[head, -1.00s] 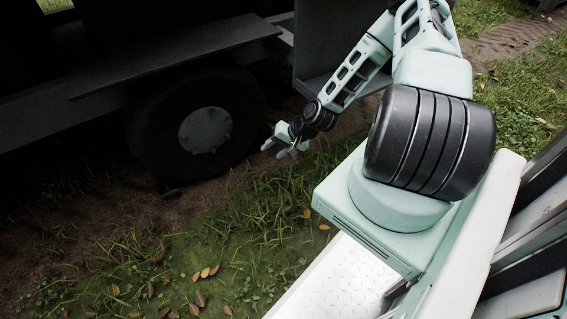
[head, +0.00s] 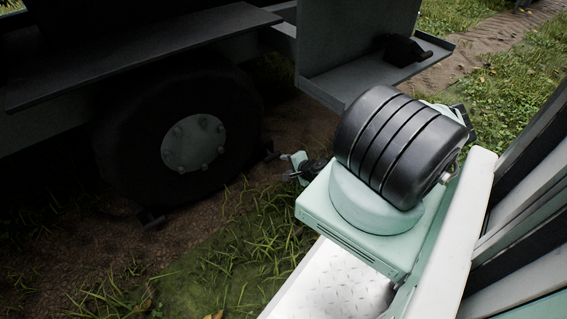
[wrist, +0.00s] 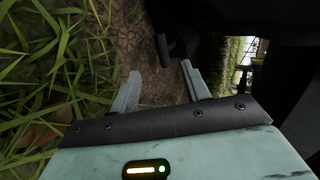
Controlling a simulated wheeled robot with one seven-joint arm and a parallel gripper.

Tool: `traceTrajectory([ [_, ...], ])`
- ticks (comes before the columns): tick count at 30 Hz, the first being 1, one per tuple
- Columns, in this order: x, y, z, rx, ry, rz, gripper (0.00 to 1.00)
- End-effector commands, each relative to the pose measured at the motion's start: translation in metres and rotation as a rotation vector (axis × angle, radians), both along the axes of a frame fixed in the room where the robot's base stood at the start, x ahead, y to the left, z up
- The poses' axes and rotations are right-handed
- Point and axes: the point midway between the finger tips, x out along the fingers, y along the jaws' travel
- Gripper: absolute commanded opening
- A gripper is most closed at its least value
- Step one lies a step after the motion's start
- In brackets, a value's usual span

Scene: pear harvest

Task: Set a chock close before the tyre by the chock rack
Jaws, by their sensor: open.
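The large dark tyre (head: 140,150) with a grey hub stands under the vehicle in the head view. A small dark chock (head: 270,153) is on the ground by the tyre's right side; any gap is too dark to judge. The chock rack (head: 375,72), a grey shelf, is at upper right, with a black chock (head: 402,50) on it. My gripper (head: 289,168) is low, just right of the ground chock. In the wrist view my gripper (wrist: 161,82) is open and empty. A dark upright piece (wrist: 163,46), likely that chock, stands beyond the fingertips, with the dark tyre (wrist: 265,18) at upper right.
The vehicle's step (head: 150,50) overhangs the tyre. Grass (head: 225,265) and bare soil (head: 90,240) lie in front. My base is at lower right.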

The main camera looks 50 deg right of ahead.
Motion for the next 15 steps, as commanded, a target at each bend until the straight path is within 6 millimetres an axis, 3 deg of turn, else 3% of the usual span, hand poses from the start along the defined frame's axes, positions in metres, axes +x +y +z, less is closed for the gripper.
traceTrajectory([
  [10, 0.003, -0.001, -0.002, -0.001, 0.0, 0.002, 0.47],
  [15, 0.019, -0.004, -0.015, -0.002, 0.0, 0.005, 0.47],
])
